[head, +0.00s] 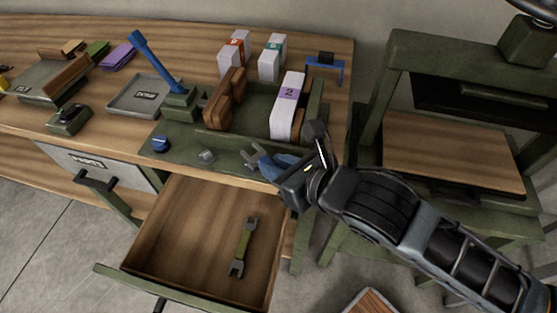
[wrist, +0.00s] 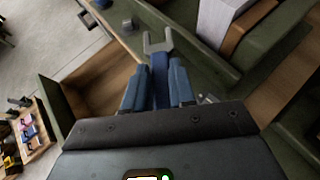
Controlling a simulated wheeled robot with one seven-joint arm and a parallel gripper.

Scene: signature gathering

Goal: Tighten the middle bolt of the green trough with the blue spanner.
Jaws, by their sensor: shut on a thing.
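The green trough (head: 232,143) stands on the bench. Along its front flange are a blue bolt head (head: 161,144) at the left and a grey bolt (head: 207,156) to its right; the grey one also shows in the wrist view (wrist: 128,25). A small metal piece (wrist: 205,98), perhaps another bolt, is partly hidden beside my right finger. My gripper (head: 292,178) is shut on the blue spanner (head: 270,166). In the wrist view the spanner (wrist: 158,72) points forward between the fingers, its grey open jaw empty and apart from the grey bolt.
An open drawer (head: 180,225) below holds a green spanner (head: 243,246). White binders (head: 287,105) and brown ones (head: 224,98) stand in the trough. A blue-handled lever (head: 155,62) rises at its left. A green chair-like frame (head: 395,75) is at right.

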